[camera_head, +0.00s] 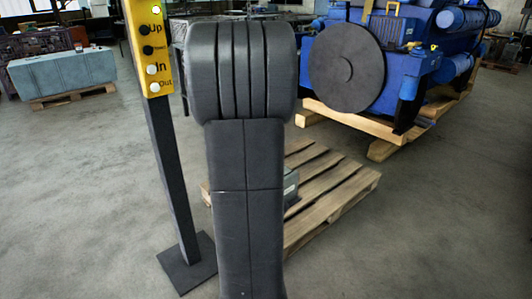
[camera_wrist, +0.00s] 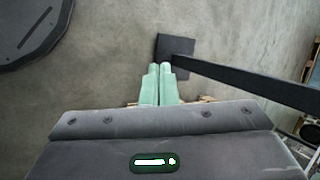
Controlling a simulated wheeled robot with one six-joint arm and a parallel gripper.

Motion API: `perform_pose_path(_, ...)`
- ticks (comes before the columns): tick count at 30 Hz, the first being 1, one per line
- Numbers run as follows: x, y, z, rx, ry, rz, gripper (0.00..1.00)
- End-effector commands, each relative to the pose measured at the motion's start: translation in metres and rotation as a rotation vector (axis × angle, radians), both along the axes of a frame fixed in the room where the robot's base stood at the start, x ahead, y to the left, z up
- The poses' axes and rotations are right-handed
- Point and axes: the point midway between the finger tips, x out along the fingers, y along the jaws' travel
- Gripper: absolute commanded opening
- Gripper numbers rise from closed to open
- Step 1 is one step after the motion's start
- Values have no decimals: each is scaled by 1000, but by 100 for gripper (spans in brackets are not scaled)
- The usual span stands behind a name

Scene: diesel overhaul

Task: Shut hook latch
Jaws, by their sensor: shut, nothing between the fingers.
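My gripper (camera_wrist: 160,70) shows in the wrist view with its two pale green fingers together and nothing between them. It points down over the grey floor, beside the dark square foot of a post. In the head view my own dark arm fills the middle and hides the gripper. I cannot make out a hook latch in either view. A grey object (camera_head: 291,187) on the pallet is mostly hidden behind my arm.
A yellow button panel (camera_head: 150,45) stands on a dark post (camera_head: 172,170) at left. A wooden pallet (camera_head: 335,185) lies right of my arm. Behind it a blue engine (camera_head: 420,50) with a dark round disc (camera_head: 346,68) rests on timber. Open floor lies at left and right.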

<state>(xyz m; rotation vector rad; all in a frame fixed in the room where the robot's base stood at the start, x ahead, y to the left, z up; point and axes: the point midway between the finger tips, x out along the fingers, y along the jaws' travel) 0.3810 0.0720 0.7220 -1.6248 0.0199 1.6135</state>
Motion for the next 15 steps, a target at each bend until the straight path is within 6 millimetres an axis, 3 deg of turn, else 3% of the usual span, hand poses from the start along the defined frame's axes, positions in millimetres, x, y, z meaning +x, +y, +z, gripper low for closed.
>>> perform_pose_path(1,15,14,-31,63,34,-37,0)
perform_pose_path(9,99,87,-117,422,147,-263,0)
perform_pose_path(15,164,123,-177,660,185,-428,0)
